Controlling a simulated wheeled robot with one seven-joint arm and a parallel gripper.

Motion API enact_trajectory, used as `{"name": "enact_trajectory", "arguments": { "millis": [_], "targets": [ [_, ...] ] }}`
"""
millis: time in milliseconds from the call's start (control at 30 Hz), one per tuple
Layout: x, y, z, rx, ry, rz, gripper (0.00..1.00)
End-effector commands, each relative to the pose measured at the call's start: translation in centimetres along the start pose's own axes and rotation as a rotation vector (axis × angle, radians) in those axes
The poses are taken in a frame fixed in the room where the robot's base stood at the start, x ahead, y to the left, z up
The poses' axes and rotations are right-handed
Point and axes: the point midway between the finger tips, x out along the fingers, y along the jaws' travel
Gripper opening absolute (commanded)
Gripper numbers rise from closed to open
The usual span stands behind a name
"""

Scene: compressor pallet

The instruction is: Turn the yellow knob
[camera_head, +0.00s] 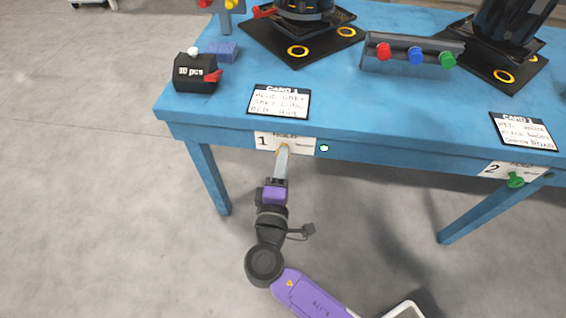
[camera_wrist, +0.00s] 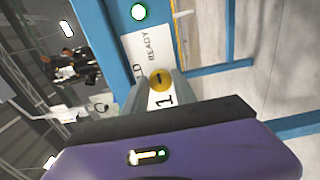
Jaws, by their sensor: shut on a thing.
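The yellow knob (camera_wrist: 161,79) sits on a white label plate (camera_wrist: 136,47) on the table's front edge. In the wrist view it lies between the two fingertips of my gripper (camera_wrist: 160,84), which is shut on it. A dark mark shows on the knob's face. In the head view my gripper (camera_head: 283,150) reaches up to the plate marked 1 (camera_head: 303,144), and only a small bit of yellow shows at the fingertips. The rest of the knob is hidden there by the fingers.
A lit green light (camera_head: 324,148) is right of plate 1. The blue table (camera_head: 380,110) carries a black box (camera_head: 196,76), a button bar (camera_head: 411,53) and cards. Plate 2 (camera_head: 510,170) with a green knob (camera_head: 516,181) is at the right. The floor in front is clear.

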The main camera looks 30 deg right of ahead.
Motion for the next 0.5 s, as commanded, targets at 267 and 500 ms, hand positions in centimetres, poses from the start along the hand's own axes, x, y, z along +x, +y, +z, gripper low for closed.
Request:
{"name": "enact_trajectory", "arguments": {
  "millis": [267, 500],
  "targets": [
    [-0.07, -0.13, 0.03, 0.013, 0.0, -0.002, 0.0],
    [-0.07, -0.14, 0.04, 0.012, 0.0, -0.002, 0.38]
  ]
}}
